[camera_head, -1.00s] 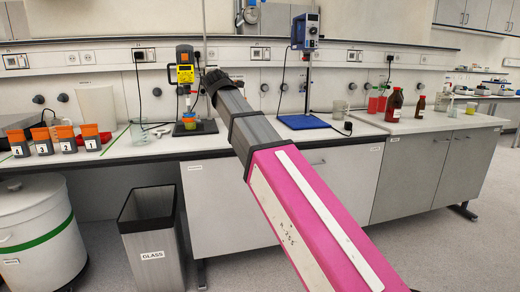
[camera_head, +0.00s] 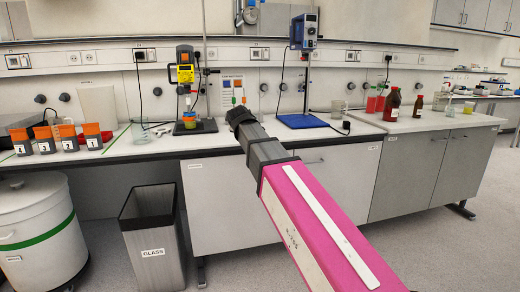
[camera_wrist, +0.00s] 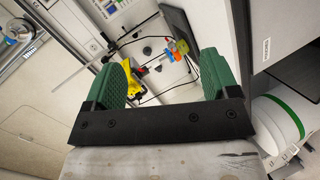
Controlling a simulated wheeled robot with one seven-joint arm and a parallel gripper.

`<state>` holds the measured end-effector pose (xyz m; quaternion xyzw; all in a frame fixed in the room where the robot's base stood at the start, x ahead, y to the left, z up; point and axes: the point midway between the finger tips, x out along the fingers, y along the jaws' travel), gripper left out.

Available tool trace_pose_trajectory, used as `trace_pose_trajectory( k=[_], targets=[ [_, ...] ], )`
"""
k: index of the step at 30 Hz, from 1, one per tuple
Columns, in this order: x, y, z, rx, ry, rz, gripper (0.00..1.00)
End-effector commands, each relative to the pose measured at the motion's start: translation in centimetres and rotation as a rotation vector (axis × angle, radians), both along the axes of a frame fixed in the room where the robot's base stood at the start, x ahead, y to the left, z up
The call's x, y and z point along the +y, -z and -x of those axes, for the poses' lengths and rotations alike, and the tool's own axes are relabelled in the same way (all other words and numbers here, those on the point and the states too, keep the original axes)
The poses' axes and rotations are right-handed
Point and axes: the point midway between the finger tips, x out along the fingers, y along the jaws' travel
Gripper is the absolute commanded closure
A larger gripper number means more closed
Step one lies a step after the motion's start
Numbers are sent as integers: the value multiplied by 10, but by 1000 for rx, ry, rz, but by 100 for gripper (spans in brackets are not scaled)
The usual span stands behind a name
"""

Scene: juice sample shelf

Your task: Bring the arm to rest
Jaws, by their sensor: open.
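My pink and grey arm reaches up from the bottom right of the head view, its dark far end in front of the bench's front edge. My gripper (camera_wrist: 164,76) shows in the wrist view with two green fingers spread wide apart and nothing between them. The fingers cannot be made out in the head view. Numbered containers with orange tops (camera_head: 68,138) stand in a row at the left of the bench (camera_head: 150,153), away from my arm.
A bin marked GLASS (camera_head: 152,225) and a white drum (camera_head: 40,230) stand on the floor at left. A yellow-headed stirrer (camera_head: 185,75), a blue-based stand (camera_head: 302,121) and brown bottles (camera_head: 392,104) are on the bench. The floor at bottom right is clear.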

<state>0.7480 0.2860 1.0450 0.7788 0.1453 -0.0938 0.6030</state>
Motion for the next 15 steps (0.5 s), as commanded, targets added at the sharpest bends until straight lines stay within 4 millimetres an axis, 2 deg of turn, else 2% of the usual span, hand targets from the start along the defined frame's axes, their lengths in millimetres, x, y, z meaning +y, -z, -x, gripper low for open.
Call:
trace_pose_trajectory(
  k=[1,3,8,15],
  targets=[
    [-17,29,3,53,34,-29,19],
    [-39,66,6,131,86,-77,19],
    [-87,146,21,300,217,-189,19],
    [-155,256,64,540,442,-353,19]
  ],
)
